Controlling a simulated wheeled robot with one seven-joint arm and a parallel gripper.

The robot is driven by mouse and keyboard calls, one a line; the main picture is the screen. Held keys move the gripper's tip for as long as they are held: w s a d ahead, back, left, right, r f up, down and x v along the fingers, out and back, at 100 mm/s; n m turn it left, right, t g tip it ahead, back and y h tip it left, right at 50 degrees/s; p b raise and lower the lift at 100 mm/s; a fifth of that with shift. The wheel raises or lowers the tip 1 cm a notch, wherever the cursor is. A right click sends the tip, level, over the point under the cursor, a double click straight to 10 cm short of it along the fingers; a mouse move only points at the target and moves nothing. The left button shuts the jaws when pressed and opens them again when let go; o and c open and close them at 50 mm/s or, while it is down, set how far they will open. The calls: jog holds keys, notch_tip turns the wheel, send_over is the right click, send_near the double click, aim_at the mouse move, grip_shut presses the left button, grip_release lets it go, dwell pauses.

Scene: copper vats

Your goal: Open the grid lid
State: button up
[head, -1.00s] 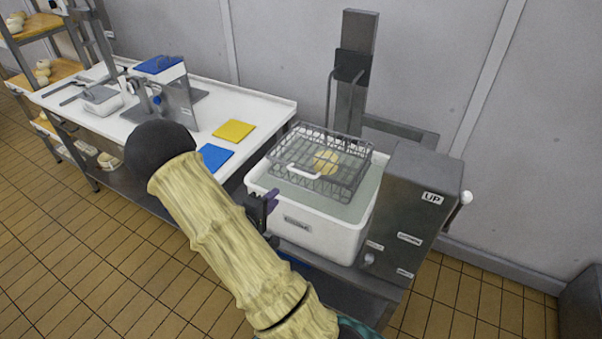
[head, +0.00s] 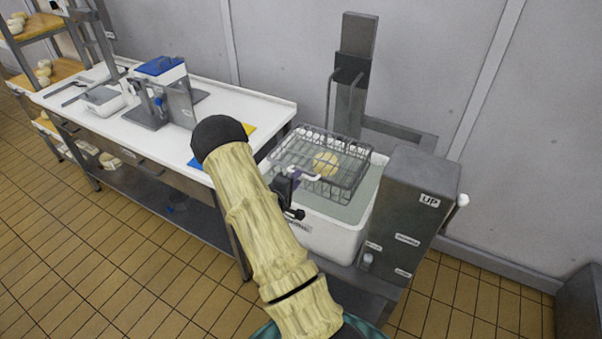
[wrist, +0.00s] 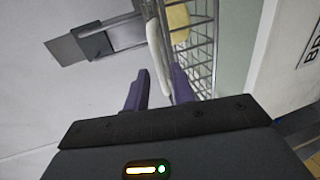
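The grid lid (head: 345,158) is a grey wire mesh that lies closed on a wire basket at the top of the white vat (head: 325,232). Its white handle (head: 304,175) is on the near left side. A pale yellow round cheese (head: 326,163) shows through the mesh. My gripper (head: 291,180) is at the near end of the handle. In the wrist view, its two purple fingers (wrist: 158,78) are apart, with the white handle (wrist: 155,45) between them, closer to the right finger. I cannot tell whether they touch it. The mesh (wrist: 198,45) is just to the right.
A grey control box (head: 415,215) marked UP stands right of the vat. A grey lift column (head: 357,60) rises behind it. The white table (head: 110,120) on the left carries tools. The tiled floor (head: 60,240) is clear in front.

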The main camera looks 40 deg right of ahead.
jog(key=x, duration=0.4)
jog(key=shift+p, duration=0.3)
grip_shut()
jog(key=shift+r, duration=0.15)
